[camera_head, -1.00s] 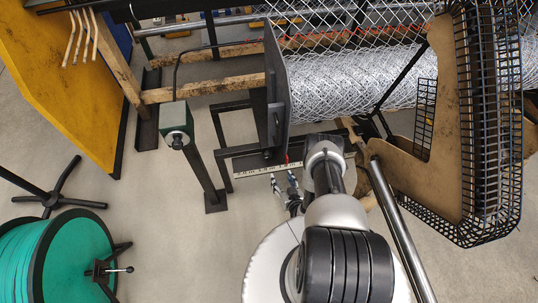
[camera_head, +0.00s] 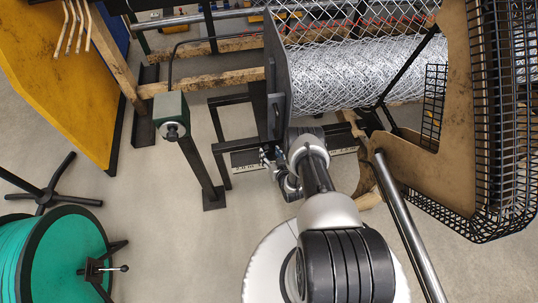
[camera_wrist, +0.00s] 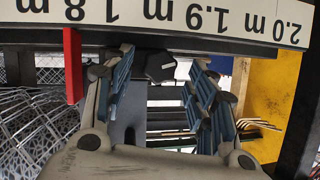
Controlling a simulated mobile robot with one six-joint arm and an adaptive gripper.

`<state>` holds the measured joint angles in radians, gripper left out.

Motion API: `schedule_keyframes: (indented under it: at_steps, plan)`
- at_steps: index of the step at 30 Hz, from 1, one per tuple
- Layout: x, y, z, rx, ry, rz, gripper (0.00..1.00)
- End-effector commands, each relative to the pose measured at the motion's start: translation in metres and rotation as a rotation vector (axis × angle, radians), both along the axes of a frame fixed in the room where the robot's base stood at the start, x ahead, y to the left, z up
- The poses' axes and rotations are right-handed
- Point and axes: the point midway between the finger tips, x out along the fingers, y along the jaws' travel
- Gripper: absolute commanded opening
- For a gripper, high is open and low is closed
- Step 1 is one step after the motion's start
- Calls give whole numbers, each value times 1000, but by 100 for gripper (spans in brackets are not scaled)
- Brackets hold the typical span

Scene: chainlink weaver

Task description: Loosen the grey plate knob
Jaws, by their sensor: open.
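The grey plate knob (camera_wrist: 160,66) is a dark, lobed knob on the frame below the ruler in the wrist view. My gripper (camera_wrist: 161,60) is open, with a blue-padded finger on either side of the knob; I cannot tell whether either touches it. In the head view my gripper (camera_head: 271,158) is at the lower edge of the dark upright plate (camera_head: 277,75). The knob cannot be made out there.
A white ruler (camera_wrist: 190,14) and a red pointer (camera_wrist: 72,65) are close to my fingers. Rolled wire mesh (camera_head: 355,72) lies right of the plate. A green box on a post (camera_head: 172,113) stands left. Bare floor lies below it.

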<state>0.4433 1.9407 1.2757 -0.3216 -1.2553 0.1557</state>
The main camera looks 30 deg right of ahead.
Motion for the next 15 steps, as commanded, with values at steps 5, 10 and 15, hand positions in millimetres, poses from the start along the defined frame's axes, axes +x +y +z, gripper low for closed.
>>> schedule_keyframes:
  at_steps: [5,10,15]
  plan:
    - [17,-2,-8,-1,0,1,52]
    - [20,-2,-8,0,0,0,52]
    - [20,-2,-8,0,0,0,52]
